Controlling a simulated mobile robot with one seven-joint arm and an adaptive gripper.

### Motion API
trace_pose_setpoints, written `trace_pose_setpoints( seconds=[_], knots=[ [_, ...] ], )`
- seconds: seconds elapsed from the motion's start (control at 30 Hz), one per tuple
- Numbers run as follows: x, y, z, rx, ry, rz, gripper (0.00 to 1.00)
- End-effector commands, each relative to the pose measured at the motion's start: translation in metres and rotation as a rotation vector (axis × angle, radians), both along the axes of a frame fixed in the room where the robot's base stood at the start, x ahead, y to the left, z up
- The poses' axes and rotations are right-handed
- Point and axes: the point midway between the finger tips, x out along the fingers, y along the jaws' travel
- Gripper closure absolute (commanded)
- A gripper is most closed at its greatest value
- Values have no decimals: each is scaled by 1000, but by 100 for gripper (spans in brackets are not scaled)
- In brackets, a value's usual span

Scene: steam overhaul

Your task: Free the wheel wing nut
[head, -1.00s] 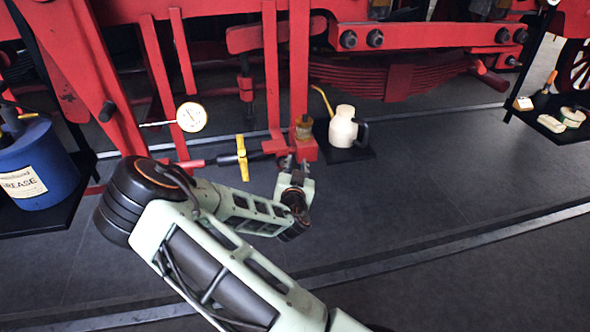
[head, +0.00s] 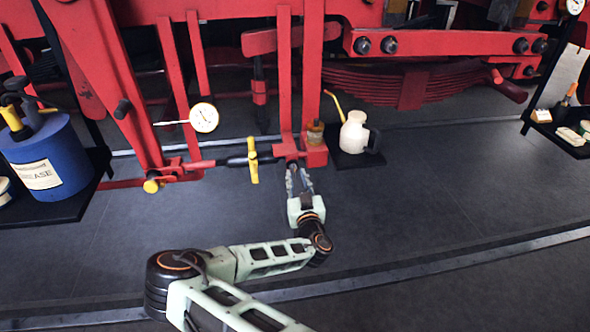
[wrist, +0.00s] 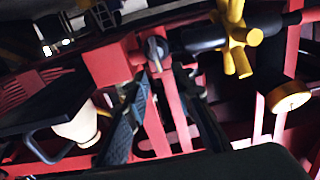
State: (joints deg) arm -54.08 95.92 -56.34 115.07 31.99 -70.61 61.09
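A small grey knob (wrist: 155,50), which looks like a wing nut, sits on a red block beside the dark shaft in the wrist view. It lies just beyond my fingertips, roughly in line with the gap between them. My gripper (head: 299,176) is open and empty, in front of the lower end of the red upright; its two dark fingers also show in the wrist view (wrist: 164,74). A yellow spoked handwheel (head: 253,160) is on the same shaft, left of my gripper; it also shows in the wrist view (wrist: 236,38). I see no contact with the knob.
A dial gauge (head: 204,118) and a blue grease drum (head: 45,158) are left. The floor in front is clear.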

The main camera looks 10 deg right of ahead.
Motion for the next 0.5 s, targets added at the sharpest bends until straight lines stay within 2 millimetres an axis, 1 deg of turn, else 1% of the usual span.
trace_pose_setpoints(
  seconds=[0.03,0.2,0.33,0.5],
  knots=[
    [9,0,1,-1,-1,1,77],
    [30,0,0,0,-1,1,77],
    [37,0,0,0,1,0,77],
    [40,-1,0,-1,1,-1,77]
  ],
)
